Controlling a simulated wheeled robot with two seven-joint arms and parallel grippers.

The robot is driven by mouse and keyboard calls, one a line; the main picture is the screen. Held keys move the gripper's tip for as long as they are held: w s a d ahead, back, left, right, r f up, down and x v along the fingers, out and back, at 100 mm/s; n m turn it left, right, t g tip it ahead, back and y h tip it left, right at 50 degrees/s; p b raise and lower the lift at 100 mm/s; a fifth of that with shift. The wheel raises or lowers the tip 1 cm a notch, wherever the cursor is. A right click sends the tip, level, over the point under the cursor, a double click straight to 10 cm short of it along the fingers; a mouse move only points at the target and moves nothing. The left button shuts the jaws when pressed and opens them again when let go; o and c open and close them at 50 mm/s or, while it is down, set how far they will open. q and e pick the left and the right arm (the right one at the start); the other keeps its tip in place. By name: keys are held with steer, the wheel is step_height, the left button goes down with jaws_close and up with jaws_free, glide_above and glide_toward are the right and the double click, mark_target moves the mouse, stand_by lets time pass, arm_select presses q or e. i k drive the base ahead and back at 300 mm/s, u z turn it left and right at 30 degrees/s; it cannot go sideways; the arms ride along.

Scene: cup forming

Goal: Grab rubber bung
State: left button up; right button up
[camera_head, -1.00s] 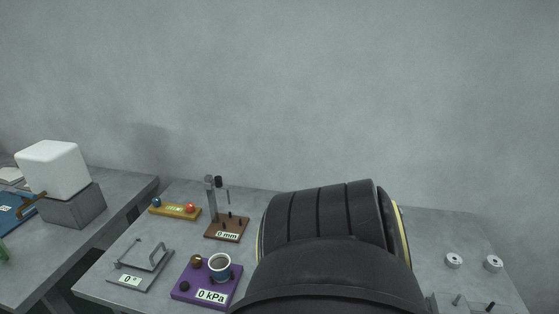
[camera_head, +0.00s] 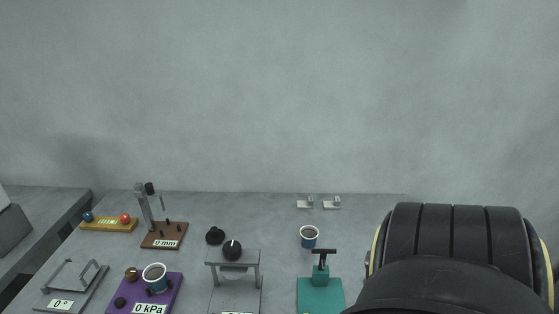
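A small black, rounded piece (camera_head: 215,236) that looks like the rubber bung lies on the grey table, left of the middle. It stands alone, behind a grey frame with a black knob. Another small black round piece (camera_head: 120,302) is on the purple 0 kPa board, so I cannot be fully sure which is the bung. A large black ribbed arm part of mine covers the lower right. Neither of my grippers is in view.
The purple board (camera_head: 172,306) holds a dark-filled cup (camera_head: 155,277). Around the bung are a brown 0 mm stand (camera_head: 165,235), the grey frame (camera_head: 236,294), a second cup (camera_head: 309,236) and a teal press (camera_head: 320,293). The table's back middle is mostly clear.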

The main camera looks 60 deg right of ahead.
mark_target(215, 236)
steer(key=z, duration=0.8)
steer(key=i, duration=0.5)
steer(key=z, duration=0.05)
